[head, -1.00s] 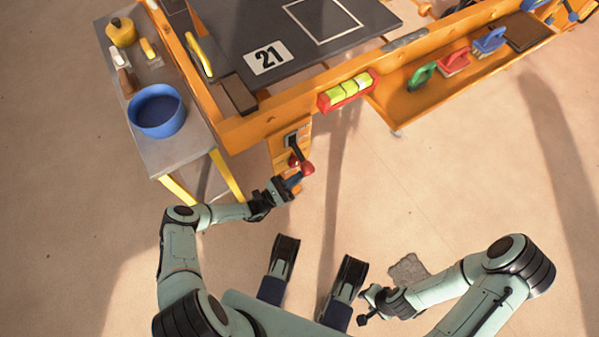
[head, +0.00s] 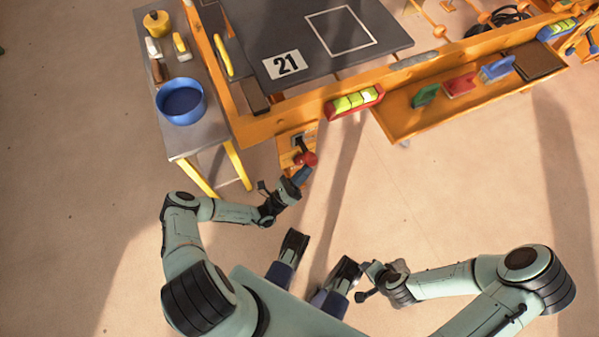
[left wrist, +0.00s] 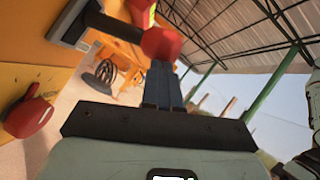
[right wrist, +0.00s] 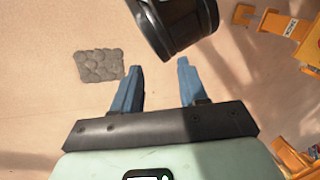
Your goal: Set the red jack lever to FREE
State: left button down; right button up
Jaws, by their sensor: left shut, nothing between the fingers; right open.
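The jack lever is a dark shaft with a red knob (head: 306,159), on an orange post below the frame's front corner. In the left wrist view the knob (left wrist: 161,43) sits at the end of the black shaft, which comes from a dark plate at upper left. My left gripper (head: 302,174) is shut and empty, its blue fingertips (left wrist: 163,68) just under the knob; I cannot tell whether they touch it. No FREE marking is legible. My right gripper (right wrist: 157,75) is open and empty, away from the lever, above the floor.
A grey side table (head: 190,137) with a blue bowl (head: 181,103) stands left of the lever. An orange tray (head: 398,122) with several coloured handled blocks runs along the frame at right. A red holder with yellow-green blocks (head: 355,101) is nearby. The floor in front is open.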

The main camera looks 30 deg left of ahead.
pick_arm(q)
notch_tip(320, 180, up, 2)
jog(key=shift+w+p, duration=0.1)
jog(key=shift+p, duration=0.45)
pick_arm(e)
jog(key=shift+s+a+r+g, duration=0.25)
jog(key=shift+s+r, duration=0.2)
jog(key=shift+s, duration=0.15)
jog(key=shift+s+a+r+g, duration=0.15)
jog(key=shift+s+a+r, duration=0.1)
jog(key=shift+s+r, duration=0.25)
pick_arm(q)
jog(key=shift+a+r, duration=0.1)
pick_arm(e)
jog(key=shift+f, duration=0.1)
pick_arm(q)
jog(key=s+a+f+b, duration=0.1)
jog(key=s+f+b, duration=0.2)
jog(key=s+f, duration=0.5)
jog(key=s, duration=0.2)
jog(key=shift+s+a+f, duration=0.15)
jog(key=shift+s+f, duration=0.1)
jog(key=shift+s, duration=0.05)
pick_arm(e)
jog(key=shift+t, duration=0.8)
jog(key=w+d+f, duration=0.3)
jog(key=shift+w+f, duration=0.2)
